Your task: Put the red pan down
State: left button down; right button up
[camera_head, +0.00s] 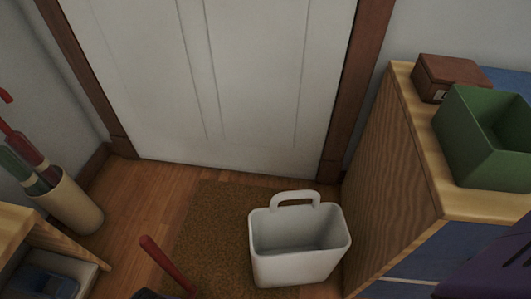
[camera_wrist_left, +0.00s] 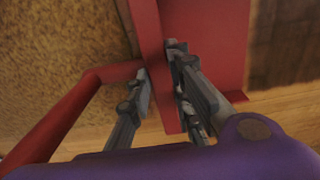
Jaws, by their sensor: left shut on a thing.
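The red pan (camera_wrist_left: 215,50) fills much of the left wrist view, with a flat red panel and a bent red bar reaching to the lower left. My left gripper (camera_wrist_left: 160,68) is shut on it, with grey fingers on either side of a thin red part. In the head view, a red bar of the pan (camera_head: 167,263) rises from the bottom edge, in front of the brown mat. The rest of the pan and my left gripper's fingers are hidden there.
A white handled bin (camera_head: 297,262) stands on the brown mat (camera_head: 205,225) before a closed white door (camera_head: 215,75). A wooden cabinet (camera_head: 395,160) on the right bears a green box (camera_head: 465,140) and a brown box (camera_head: 445,75). An umbrella holder (camera_head: 75,208) stands at left. Wood floor shows between.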

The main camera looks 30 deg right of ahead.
pick_arm(q)
jog(key=shift+r, duration=0.15)
jog(key=c, duration=1.6)
grip_release()
jog(key=shift+f, duration=0.2)
notch_tip(320, 180, up, 12)
jog(key=p, duration=0.6)
jog(key=shift+r, duration=0.2)
jog(key=shift+s, duration=0.1)
